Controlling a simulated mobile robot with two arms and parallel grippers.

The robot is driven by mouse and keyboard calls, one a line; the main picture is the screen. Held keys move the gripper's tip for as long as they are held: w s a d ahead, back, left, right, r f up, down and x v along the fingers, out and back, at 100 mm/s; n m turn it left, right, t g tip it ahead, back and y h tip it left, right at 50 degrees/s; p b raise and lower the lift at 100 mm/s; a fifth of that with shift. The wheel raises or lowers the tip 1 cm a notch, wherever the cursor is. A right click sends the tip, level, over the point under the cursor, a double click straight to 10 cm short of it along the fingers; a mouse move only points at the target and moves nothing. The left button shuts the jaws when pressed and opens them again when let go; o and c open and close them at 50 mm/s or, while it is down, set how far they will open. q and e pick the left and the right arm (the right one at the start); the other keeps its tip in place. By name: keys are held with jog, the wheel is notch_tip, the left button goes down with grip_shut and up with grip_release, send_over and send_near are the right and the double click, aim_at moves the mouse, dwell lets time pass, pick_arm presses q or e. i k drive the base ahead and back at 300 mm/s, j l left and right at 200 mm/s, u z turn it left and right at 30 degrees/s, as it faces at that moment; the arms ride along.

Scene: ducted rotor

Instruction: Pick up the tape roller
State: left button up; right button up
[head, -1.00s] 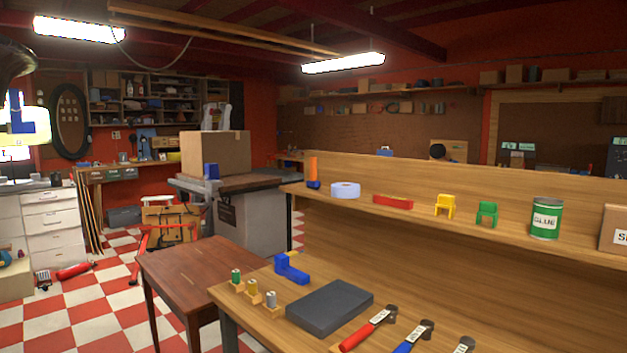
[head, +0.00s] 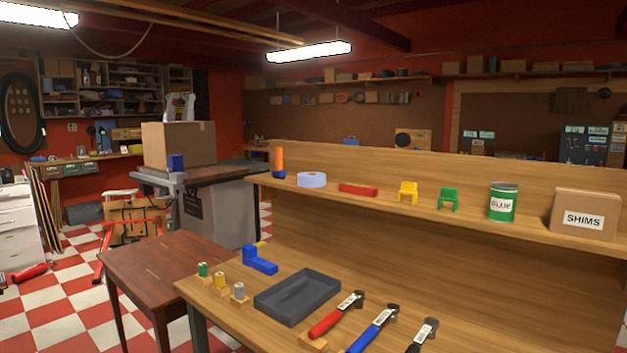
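No label marks a tape roller. An upright tool with an orange handle and dark blue base (head: 279,163) stands at the left end of the bench shelf and may be it. Neither of my grippers is in view.
The wooden shelf also holds a red block (head: 358,189), yellow (head: 408,193) and green clips (head: 449,200), a glue can (head: 502,203) and a shims box (head: 584,215). A dark tray (head: 297,297) and several handled tools lie on the bench. A brown table (head: 165,264) adjoins at left.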

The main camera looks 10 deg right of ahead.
aim_at(278, 174)
jog(key=i+j, duration=0.15)
jog(key=j, duration=0.2)
jog(key=i+j, duration=0.1)
jog(key=j, duration=0.3)
jog(key=i+j+z, duration=0.1)
jog(key=j, duration=0.25)
jog(key=i+j, duration=0.2)
jog(key=j, duration=0.2)
